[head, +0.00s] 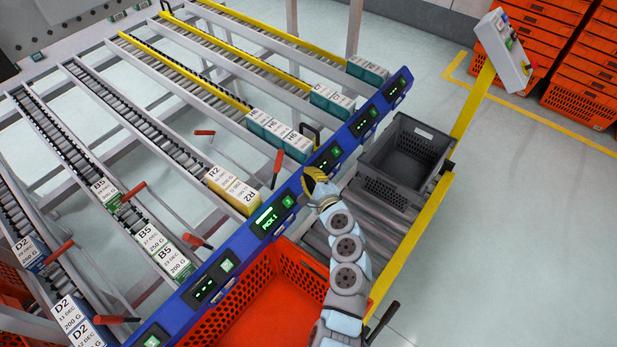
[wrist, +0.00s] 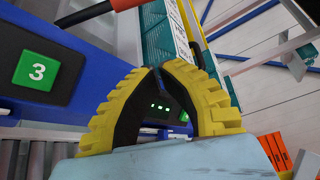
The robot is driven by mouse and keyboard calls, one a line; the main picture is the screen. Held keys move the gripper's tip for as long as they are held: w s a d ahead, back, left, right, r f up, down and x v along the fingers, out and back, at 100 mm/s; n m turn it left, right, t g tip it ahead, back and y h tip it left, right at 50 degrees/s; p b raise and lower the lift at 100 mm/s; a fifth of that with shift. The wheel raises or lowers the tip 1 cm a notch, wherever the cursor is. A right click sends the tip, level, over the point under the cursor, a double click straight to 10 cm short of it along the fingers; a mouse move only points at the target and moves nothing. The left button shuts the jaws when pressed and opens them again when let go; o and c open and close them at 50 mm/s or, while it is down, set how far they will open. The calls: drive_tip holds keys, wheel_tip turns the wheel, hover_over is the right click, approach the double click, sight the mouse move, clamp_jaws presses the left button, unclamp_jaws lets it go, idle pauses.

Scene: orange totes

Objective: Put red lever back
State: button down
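Several red levers sit along the roller lanes. The closest to my gripper is a red lever (head: 278,165) that stands steeply beside the yellow R2 boxes. Other red levers, such as the red lever (head: 204,133) and the red lever (head: 197,240), lie flatter. My gripper (head: 315,178) is over the blue display rail (head: 240,246), right of the steep lever and apart from it. In the wrist view my gripper (wrist: 160,68) has its yellow fingers curved together at the tips, with nothing seen between them. A red lever end (wrist: 125,4) shows at that view's top edge.
Yellow R2 boxes (head: 233,188) and green-white H6 boxes (head: 280,135) stand at the lane ends. A grey tote (head: 440,142) is on the rollers to the right. An orange tote (head: 215,320) is below the rail. The display beside the R2 boxes reads PICK 1.

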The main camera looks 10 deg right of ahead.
drive_tip(key=shift+b+x, duration=0.95)
drive_tip(key=shift+x, duration=2.7)
drive_tip(key=shift+s+a+r+p, duration=0.35)
drive_tip(key=shift+s+a+r, duration=0.15)
drive_tip(key=shift+a, duration=0.2)
drive_tip(key=shift+s+a+r+p, duration=0.35)
drive_tip(key=shift+s+a+r, duration=0.1)
drive_tip(key=shift+s+a, duration=0.25)
drive_tip(key=shift+f+b, duration=0.1)
drive_tip(key=shift+b, duration=0.3)
